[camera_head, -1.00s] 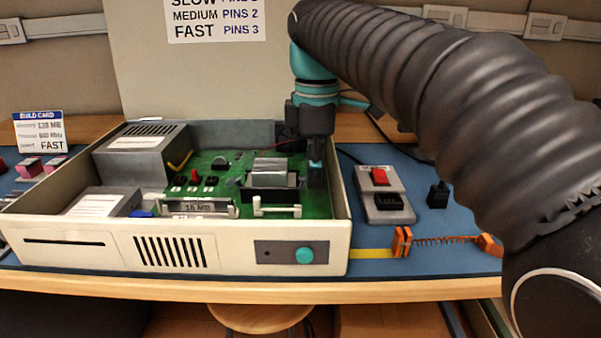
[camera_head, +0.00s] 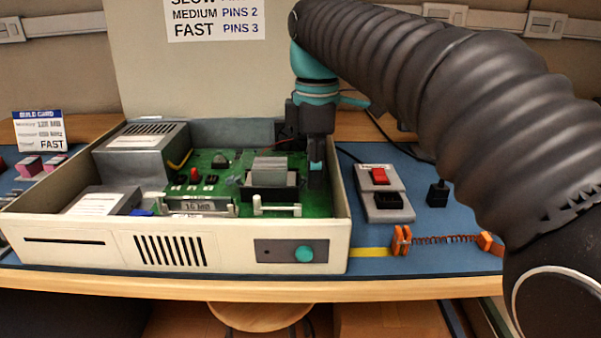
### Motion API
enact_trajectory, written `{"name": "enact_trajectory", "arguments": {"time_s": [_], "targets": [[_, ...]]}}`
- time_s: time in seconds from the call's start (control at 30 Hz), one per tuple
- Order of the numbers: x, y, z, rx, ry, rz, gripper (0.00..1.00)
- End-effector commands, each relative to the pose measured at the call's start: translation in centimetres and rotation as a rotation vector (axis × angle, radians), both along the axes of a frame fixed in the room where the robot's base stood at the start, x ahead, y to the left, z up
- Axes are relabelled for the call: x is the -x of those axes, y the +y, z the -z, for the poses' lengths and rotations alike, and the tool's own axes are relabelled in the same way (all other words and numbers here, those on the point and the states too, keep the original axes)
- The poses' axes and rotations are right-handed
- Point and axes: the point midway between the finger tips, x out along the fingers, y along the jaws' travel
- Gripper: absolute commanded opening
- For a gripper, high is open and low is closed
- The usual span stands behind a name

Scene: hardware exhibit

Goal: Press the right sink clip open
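The grey finned heat sink (camera_head: 269,170) sits in a black holder (camera_head: 270,193) on the green circuit board inside the open beige computer case. My gripper (camera_head: 316,182) points straight down just right of the heat sink, inside the case near its right wall. Its dark fingers, with a teal patch, look like one narrow column, so I cannot tell whether they are apart. The right sink clip is not clearly visible; the fingers cover the area at the heat sink's right side. I cannot tell whether the fingertips touch the clip.
The beige case's front wall (camera_head: 180,249) and right wall stand close around my gripper. A white-latched memory slot (camera_head: 277,207) lies in front of the heat sink. Right of the case are a red-switch box (camera_head: 384,194), a black plug (camera_head: 437,194) and an orange spring piece (camera_head: 445,240).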

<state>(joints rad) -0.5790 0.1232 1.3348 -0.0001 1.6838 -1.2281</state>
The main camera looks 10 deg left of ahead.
Motion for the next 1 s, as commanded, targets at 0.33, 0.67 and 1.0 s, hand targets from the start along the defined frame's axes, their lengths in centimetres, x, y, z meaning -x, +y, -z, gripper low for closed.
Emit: {"name": "enact_trajectory", "arguments": {"time_s": [0.33,0.67,1.0], "targets": [[0.0,0.0,-2.0,0.0,-0.001,0.0,0.26],[-0.1,0.0,-3.7,-0.001,-0.002,0.001,0.26],[-0.1,0.0,-5.7,-0.001,-0.001,0.001,0.26]]}}
